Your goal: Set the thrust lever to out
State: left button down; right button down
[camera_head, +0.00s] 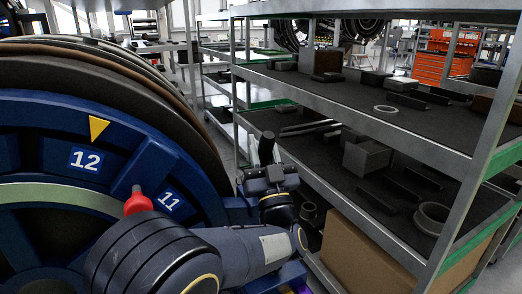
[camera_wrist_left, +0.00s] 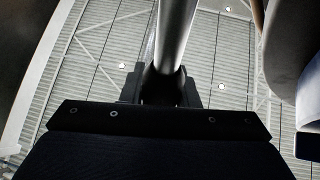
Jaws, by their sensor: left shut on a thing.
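The thrust lever appears to be the dark upright handle (camera_head: 266,147) beside the blue fan housing in the head view. In the left wrist view a grey metal bar (camera_wrist_left: 177,35), which seems to be the same lever, runs down between the fingers. My left gripper (camera_head: 265,177) is shut on it; in the left wrist view the fingers (camera_wrist_left: 161,88) close around its lower end. My left forearm hides the lever's base and any markings there. My right gripper is in neither view.
The blue housing (camera_head: 60,220) at left carries plates 12 (camera_head: 85,159) and 11 (camera_head: 169,201), a yellow pointer (camera_head: 98,127) and a red knob (camera_head: 138,204). A metal shelf rack (camera_head: 448,150) with dark parts stands close on the right.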

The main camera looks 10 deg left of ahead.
pick_arm(q)
jog(key=shift+d+f, duration=0.1)
jog(key=shift+f, duration=0.05)
jog(key=c, duration=1.1)
grip_release()
jog(key=shift+s, duration=0.1)
jog(key=b+v, duration=0.1)
jog(key=v, duration=0.6)
jog(key=shift+s+d+f+b, duration=0.1)
jog(key=shift+s+f+b, duration=0.1)
jog(key=shift+s+b, duration=0.1)
